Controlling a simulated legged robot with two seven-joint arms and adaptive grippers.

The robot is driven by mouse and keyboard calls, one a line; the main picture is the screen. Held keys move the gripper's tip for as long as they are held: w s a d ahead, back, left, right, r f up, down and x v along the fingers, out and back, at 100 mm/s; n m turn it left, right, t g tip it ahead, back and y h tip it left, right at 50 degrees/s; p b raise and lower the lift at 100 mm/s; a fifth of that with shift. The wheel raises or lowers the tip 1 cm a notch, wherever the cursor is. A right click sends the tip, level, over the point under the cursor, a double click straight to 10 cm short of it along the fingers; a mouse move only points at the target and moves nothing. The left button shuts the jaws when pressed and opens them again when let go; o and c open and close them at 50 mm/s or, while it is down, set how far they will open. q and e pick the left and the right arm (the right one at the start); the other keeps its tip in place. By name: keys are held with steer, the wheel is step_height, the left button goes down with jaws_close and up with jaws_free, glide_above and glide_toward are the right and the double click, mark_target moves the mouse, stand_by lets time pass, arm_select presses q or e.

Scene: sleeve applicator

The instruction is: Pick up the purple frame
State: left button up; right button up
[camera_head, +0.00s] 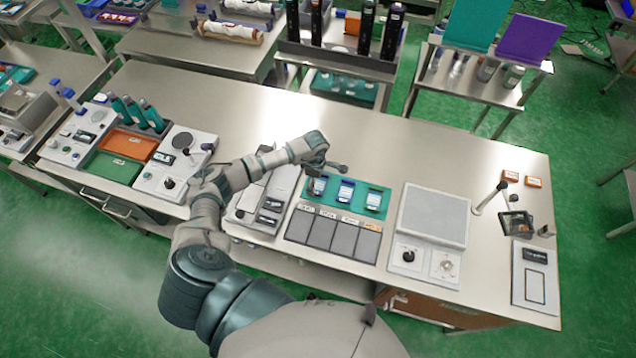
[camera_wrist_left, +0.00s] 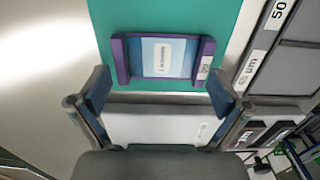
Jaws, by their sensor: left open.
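The purple frame (camera_wrist_left: 121,62) lies on the teal mat (camera_wrist_left: 104,22) in the left wrist view. It has purple side rails around a blue panel with a white label. In the head view it is the leftmost of three small framed pieces, partly under my left gripper (camera_head: 328,168). In the left wrist view my left gripper (camera_wrist_left: 160,92) is open, its fingers spread on the near side of the frame, touching nothing that I can make out. My right gripper is not in view.
Several dark grey pads (camera_head: 343,238) with labels lie in front of the mat. A white device with a flat plate (camera_head: 433,215) stands to the right. White instruments (camera_head: 268,200) stand to the left. The bench behind the mat is clear.

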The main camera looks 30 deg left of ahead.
arm_select(q)
steer(key=shift+d+r, duration=0.1)
steer(key=shift+d, duration=0.05)
steer(key=c, duration=0.7)
steer(key=shift+c, duration=0.2)
